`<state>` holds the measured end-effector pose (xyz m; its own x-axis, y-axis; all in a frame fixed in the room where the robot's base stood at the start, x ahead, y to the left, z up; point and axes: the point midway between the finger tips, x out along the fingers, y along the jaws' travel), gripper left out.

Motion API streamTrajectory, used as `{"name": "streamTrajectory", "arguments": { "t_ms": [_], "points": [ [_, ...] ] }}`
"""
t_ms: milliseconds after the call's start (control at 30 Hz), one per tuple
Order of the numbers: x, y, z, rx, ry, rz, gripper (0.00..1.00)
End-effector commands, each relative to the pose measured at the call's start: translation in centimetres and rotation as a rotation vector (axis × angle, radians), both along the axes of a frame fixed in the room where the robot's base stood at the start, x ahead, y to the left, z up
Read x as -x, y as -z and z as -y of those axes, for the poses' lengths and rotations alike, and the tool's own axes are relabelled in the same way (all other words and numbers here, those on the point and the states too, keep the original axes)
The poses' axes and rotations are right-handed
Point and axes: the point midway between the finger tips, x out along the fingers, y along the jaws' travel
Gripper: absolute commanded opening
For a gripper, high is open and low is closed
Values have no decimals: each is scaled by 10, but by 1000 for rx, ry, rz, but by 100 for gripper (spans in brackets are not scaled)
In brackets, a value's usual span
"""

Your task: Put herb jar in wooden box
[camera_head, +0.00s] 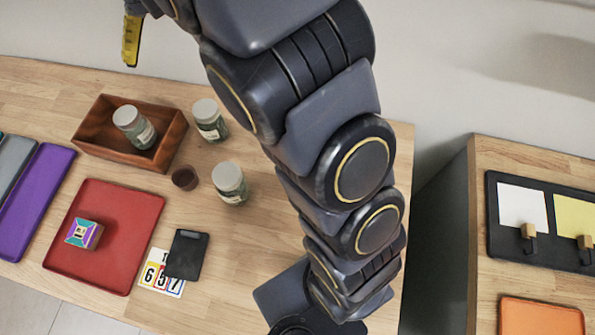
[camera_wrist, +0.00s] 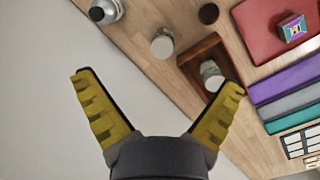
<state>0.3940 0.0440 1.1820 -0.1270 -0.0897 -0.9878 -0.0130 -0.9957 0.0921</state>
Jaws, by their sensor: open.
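The wooden box (camera_head: 88,133) is a brown open box near the back left of the table; it also shows in the wrist view (camera_wrist: 231,62). One herb jar (camera_head: 134,128) with a pale lid is inside the box, and it also shows in the wrist view (camera_wrist: 210,76). Two similar jars stand on the table to the right of the box: one close beside it (camera_head: 210,120) and one nearer the front (camera_head: 229,184). My gripper (camera_wrist: 158,82) is open and empty, above and behind the table's back edge. In the head view only part of it shows, at the top left.
A small dark cup (camera_head: 185,178) stands between the box and the front jar. A red tray (camera_head: 120,215) holds a small colourful box (camera_head: 84,233). A black object (camera_head: 187,254) lies over number cards (camera_head: 155,275). A purple tray (camera_head: 35,205) lies at the left.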

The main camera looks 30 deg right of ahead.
Motion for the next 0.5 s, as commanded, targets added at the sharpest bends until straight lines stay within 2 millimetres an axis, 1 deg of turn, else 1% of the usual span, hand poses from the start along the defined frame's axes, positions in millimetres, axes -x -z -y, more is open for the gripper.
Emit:
{"name": "streamTrajectory", "arguments": {
  "t_ms": [33,167,200,267,300,400,500],
  "points": [
    [22,-9,9,-5,9,3,96],
    [80,-18,26,-22,22,-7,96],
    [98,-19,30,-27,23,-8,96],
    [126,-19,35,-37,23,-10,96],
    [146,-16,38,-43,23,-18,96],
    [190,-10,43,-60,17,-16,96],
    [229,-2,45,-69,8,-15,96]
  ]
}}
